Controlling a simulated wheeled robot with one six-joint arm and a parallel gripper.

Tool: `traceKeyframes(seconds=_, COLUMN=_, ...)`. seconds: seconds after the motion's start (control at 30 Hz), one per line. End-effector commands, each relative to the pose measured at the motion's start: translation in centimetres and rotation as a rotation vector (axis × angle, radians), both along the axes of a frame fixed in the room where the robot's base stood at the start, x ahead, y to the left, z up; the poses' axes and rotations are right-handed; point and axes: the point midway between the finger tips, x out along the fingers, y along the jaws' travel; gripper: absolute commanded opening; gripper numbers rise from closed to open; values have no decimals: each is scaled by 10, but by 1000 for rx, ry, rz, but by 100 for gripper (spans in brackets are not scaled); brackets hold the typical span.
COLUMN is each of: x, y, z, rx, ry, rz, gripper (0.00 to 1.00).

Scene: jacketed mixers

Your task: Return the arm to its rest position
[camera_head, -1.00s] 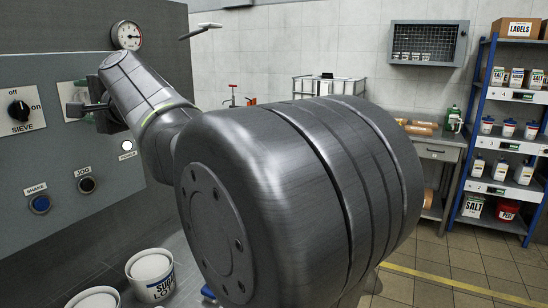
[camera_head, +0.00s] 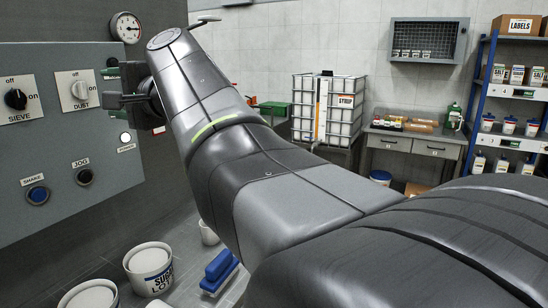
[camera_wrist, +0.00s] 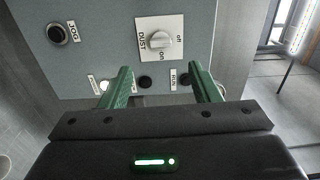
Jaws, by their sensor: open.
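My arm stretches from the lower right of the head view up to the grey control panel. My gripper (camera_head: 118,88) is beside the panel, just right of the DUST switch, and partly hidden by my wrist. In the wrist view the two green fingers of my gripper (camera_wrist: 163,82) are spread apart with nothing between them. The white DUST knob (camera_wrist: 160,40) lies beyond the fingertips, apart from them; it also shows in the head view (camera_head: 80,90).
The panel also carries a black SIEVE knob (camera_head: 16,99), a blue SHAKE button (camera_head: 38,194) and a black JOG button (camera_head: 84,176). A round gauge (camera_head: 126,27) is above. White buckets (camera_head: 149,270) stand below. A caged white tank (camera_head: 327,108) and shelves (camera_head: 505,110) stand farther back.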

Motion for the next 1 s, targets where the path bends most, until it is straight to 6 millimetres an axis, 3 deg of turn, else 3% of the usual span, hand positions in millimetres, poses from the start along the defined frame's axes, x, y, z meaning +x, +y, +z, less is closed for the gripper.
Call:
traceKeyframes(seconds=0.2, x=-15, y=-29, z=-1, rx=0, ry=-2, rz=-3, gripper=56)
traceKeyframes(seconds=1.0, x=50, y=99, z=4, rx=7, ry=13, rz=2, gripper=56)
